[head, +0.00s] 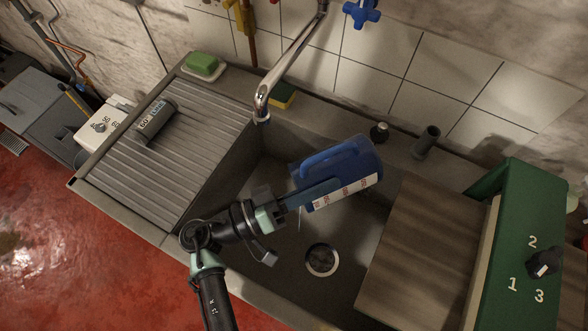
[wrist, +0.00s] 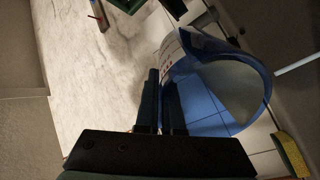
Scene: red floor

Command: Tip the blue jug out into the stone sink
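The blue jug (head: 352,160) with a white label is tilted well over on its side above the stone sink (head: 262,160). My gripper (head: 296,200) is at the jug's left end and holds it up over the basin. In the wrist view the fingers (wrist: 162,100) are close together at the jug's edge, and the jug's wide round mouth (wrist: 235,95) shows to their right. A thin pale line (head: 299,218) hangs below the jug near the fingers; I cannot tell if it is liquid. The drain (head: 322,260) is visible below, uncovered.
A chrome tap (head: 285,65) reaches over the sink's back left. A wooden board (head: 420,250) covers the basin's right side, beside a green box (head: 530,250). A dark cylinder (head: 155,120) lies on the ribbed drainboard (head: 190,155).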

